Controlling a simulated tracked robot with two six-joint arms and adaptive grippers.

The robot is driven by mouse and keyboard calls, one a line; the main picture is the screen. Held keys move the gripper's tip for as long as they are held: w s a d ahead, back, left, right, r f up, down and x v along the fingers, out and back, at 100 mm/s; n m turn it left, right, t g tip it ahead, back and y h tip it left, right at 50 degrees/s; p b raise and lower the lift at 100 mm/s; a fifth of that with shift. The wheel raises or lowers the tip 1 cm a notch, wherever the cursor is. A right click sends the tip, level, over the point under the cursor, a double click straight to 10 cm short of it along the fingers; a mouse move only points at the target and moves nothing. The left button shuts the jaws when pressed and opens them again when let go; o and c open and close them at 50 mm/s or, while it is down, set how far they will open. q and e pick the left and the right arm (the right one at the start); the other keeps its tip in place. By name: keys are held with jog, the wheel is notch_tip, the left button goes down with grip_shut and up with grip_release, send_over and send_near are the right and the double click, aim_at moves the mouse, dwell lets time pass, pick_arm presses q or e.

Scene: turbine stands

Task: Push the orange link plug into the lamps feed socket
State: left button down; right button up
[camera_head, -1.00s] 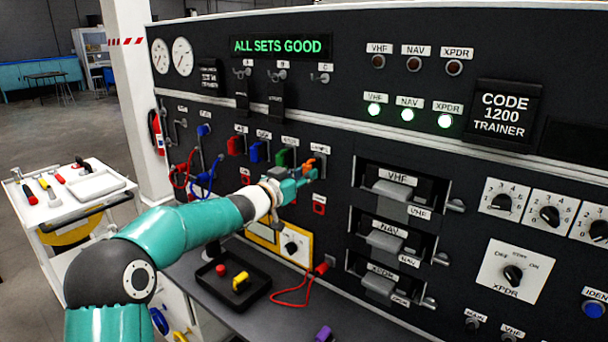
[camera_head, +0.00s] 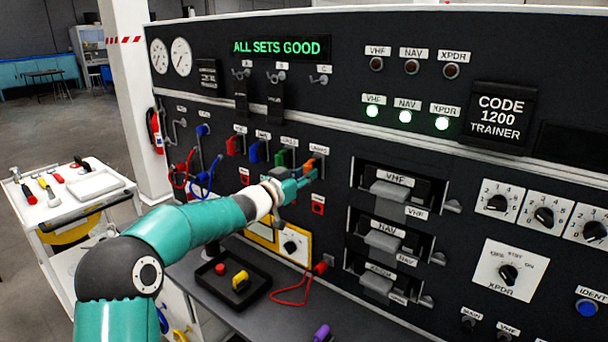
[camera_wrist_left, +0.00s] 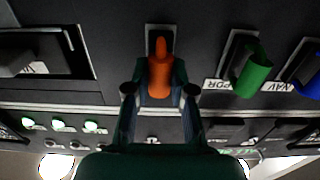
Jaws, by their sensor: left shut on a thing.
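The orange link plug (camera_head: 310,163) is at the lamps feed socket, under the LAMPS label (camera_head: 317,150) on the dark panel. In the left wrist view the orange plug (camera_wrist_left: 159,76) sits between the fingertips, with its far end against a dark upright socket plate (camera_wrist_left: 152,38). My left gripper (camera_head: 298,180) is shut on the plug; its fingers show on both sides of it in the wrist view (camera_wrist_left: 160,92). The plug hides the socket opening, so its depth cannot be told. My right gripper is not in view.
Green (camera_head: 282,158), blue (camera_head: 257,152) and red (camera_head: 233,146) plugs stand in a row left of the orange one. A black tray (camera_head: 215,291) with red and yellow pieces lies on the bench below. Drawer handles (camera_head: 388,193) jut out to the right.

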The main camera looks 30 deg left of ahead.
pick_arm(q)
jog(key=shift+r, duration=0.45)
jog(key=c, duration=1.3)
grip_release()
jog(key=shift+w, duration=0.15)
jog(key=o, duration=0.4)
jog(key=shift+w+f, duration=0.35)
jog(key=shift+w, duration=0.05)
jog(key=shift+s, duration=0.25)
jog(key=shift+o, duration=0.7)
jog(key=shift+w+f, duration=0.1)
